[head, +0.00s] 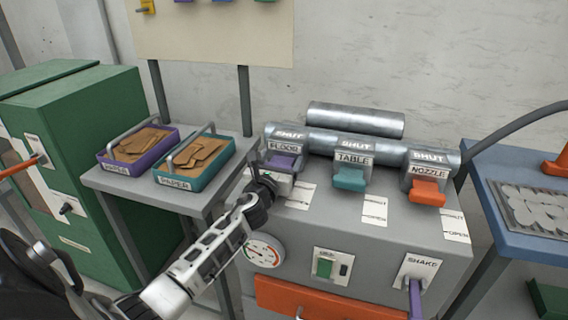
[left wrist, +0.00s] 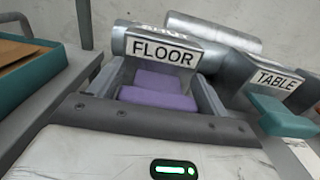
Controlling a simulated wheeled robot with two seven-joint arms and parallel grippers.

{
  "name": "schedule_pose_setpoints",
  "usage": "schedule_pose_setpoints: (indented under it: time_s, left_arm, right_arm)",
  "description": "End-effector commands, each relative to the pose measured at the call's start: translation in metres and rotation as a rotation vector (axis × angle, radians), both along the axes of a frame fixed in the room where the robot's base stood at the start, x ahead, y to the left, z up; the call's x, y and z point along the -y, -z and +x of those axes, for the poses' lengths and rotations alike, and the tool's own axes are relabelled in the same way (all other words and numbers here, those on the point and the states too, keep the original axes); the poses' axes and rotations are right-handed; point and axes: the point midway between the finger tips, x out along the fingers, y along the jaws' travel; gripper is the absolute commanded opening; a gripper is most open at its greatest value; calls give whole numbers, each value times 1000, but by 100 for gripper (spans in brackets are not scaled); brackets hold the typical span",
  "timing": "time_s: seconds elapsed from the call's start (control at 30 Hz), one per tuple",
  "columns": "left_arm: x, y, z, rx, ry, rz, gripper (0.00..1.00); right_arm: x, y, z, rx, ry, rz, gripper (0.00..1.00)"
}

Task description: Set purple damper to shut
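The purple damper handle (head: 283,161) sticks out at the front of the damper labelled FLOOR, leftmost of three on the grey machine. It also shows in the left wrist view as a purple block (left wrist: 160,90). My left gripper (head: 268,180) is at this handle. In the left wrist view, its two grey fingers (left wrist: 162,95) are apart, one on each side of the purple block; firm contact is not clear. The word SHUT shows on the pipe above the FLOOR label. A card with markings (head: 300,195) lies beside the handle, partly hidden. My right gripper is out of view.
A teal TABLE handle (head: 349,179) and an orange NOZZLE handle (head: 427,192) stand to the right. Paper trays, purple (head: 113,166) and teal (head: 207,177), sit on a side table at left. A blue table (head: 500,240) is at right.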

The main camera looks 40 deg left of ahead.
Motion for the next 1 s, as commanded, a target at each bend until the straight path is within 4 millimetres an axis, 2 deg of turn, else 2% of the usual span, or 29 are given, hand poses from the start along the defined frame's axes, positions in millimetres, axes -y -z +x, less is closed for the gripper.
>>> schedule_pose_setpoints:
  time_s: [0.07,0.33,0.47,0.57,1.0]
  left_arm:
    - [-1,-2,1,3,0,1,95]
    - [1,-1,0,1,0,0,95]
    - [3,0,-9,-1,1,1,95]
    - [9,0,-24,-2,2,0,95]
    - [41,1,-121,-1,2,0,95]
  right_arm:
    - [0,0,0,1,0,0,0]
    - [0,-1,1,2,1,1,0]
    - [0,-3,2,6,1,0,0]
    - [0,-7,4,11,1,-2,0]
    - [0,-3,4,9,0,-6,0]
